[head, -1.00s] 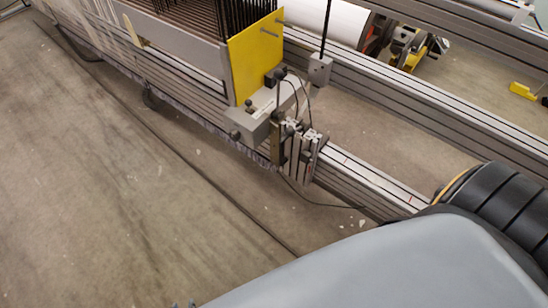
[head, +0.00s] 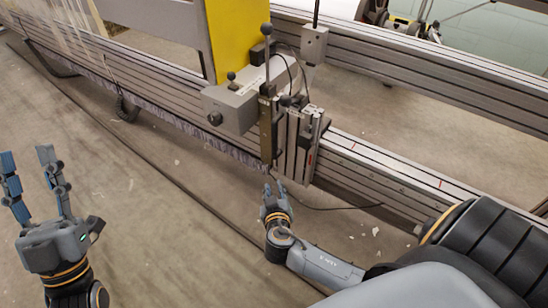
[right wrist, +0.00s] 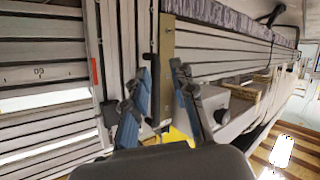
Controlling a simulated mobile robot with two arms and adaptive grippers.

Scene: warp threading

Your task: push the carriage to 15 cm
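The carriage (head: 300,150), a grey slotted block with a tan upright plate (head: 265,130), sits on the front rail (head: 400,185) beside a grey box with black knobs. Red marks show on the rail to its right. My right gripper (head: 274,190) is low in front of the carriage, near the plate's bottom end. In the right wrist view, the right gripper (right wrist: 163,68) has its blue fingers apart, with the tan plate (right wrist: 167,60) and a black handle showing between them; contact cannot be told. My left gripper (head: 27,155) is open and empty at the far left.
A yellow panel (head: 230,40) rises behind the grey box (head: 232,105). A thin black cable hangs below the carriage. A scale and a red mark (right wrist: 94,72) show in the right wrist view. The rail right of the carriage looks clear.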

